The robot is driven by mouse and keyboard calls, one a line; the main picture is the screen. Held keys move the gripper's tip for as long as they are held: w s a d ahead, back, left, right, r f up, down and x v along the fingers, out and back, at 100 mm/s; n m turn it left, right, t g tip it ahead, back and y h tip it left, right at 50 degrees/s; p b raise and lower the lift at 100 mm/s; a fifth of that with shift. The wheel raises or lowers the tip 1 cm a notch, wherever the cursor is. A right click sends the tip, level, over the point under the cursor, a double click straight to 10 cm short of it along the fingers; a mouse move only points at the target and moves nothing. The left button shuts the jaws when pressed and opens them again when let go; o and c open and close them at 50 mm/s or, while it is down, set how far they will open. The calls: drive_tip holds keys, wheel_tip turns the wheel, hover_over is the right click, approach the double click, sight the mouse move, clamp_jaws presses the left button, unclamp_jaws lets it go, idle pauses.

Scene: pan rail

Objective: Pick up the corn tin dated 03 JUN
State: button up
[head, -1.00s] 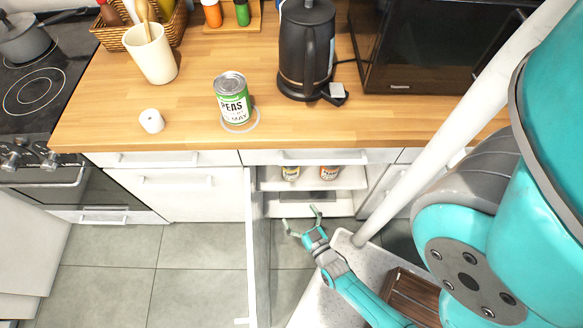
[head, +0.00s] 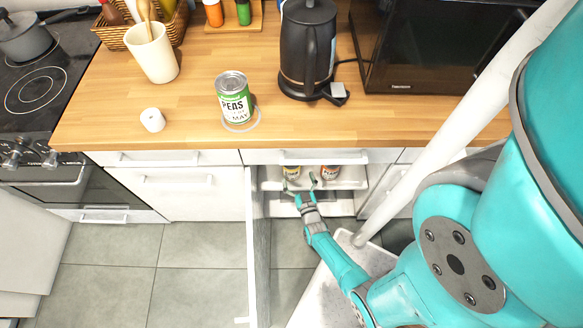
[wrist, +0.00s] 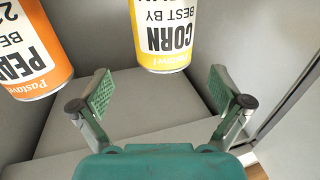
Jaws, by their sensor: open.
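The corn tin (wrist: 163,38) has a yellow label and appears upside down in the wrist view, at top centre. Its label reads CORN and BEST BY; the date is cut off by the frame edge. In the head view the yellow tin (head: 291,172) stands in the open cupboard under the counter. My gripper (head: 300,183) is open and empty at the cupboard opening. In the wrist view my gripper (wrist: 162,92) has its fingers spread, with the corn tin beyond and between them, apart from both.
An orange-labelled tin (wrist: 32,55), lettering starting PEA, stands beside the corn tin; it also shows in the head view (head: 330,174). The open cupboard door (head: 258,250) is left of my arm. A peas tin (head: 233,100) stands on the counter.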

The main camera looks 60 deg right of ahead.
sight(294, 170)
drive_tip(key=shift+a+x, duration=0.2)
drive_tip(key=shift+x, duration=2.4)
drive_tip(key=shift+w+r, duration=0.15)
drive_tip(key=shift+w, duration=0.05)
drive_tip(key=c, duration=1.6)
drive_tip(key=shift+r, duration=0.1)
